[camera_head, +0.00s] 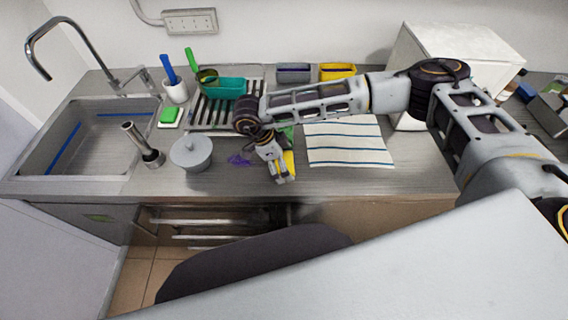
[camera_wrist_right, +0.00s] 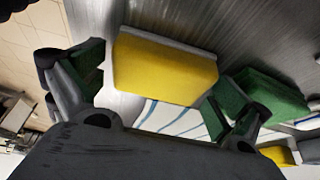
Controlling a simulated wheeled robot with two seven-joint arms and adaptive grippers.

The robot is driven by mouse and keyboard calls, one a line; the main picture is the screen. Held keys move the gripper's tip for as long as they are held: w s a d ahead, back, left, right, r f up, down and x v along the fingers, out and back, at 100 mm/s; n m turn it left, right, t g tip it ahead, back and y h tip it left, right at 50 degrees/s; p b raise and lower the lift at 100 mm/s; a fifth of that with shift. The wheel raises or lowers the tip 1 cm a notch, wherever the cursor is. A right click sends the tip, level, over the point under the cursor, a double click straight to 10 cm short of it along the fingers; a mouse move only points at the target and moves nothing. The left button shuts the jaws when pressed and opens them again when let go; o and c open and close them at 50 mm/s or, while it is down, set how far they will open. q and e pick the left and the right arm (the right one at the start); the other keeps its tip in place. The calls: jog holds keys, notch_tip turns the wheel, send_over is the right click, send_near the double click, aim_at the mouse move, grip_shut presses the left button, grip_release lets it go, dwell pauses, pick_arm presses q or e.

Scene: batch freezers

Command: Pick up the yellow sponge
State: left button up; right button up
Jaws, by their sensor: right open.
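The yellow sponge (camera_head: 289,161) lies on the steel counter near its front edge, partly hidden by my right gripper (camera_head: 279,174) in the head view. In the right wrist view the yellow sponge (camera_wrist_right: 165,68) shows as a yellow block with a pale layer along one side, ahead of and between the spread fingers. My right gripper (camera_wrist_right: 160,95) is open and empty, pointing down at the sponge. Whether a finger touches it, I cannot tell. My left gripper is not in view.
A green sponge (camera_wrist_right: 262,95) lies close beside the right finger. A striped cloth (camera_head: 348,142) is to the right. A rack (camera_head: 212,117) is behind; the sink (camera_head: 85,145) is far left.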

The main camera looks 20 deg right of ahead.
dwell(0.3)
jog(key=c, duration=0.7)
jog(key=shift+r, duration=0.1)
jog(key=shift+r+b, duration=0.85)
jog(key=shift+r, duration=4.05)
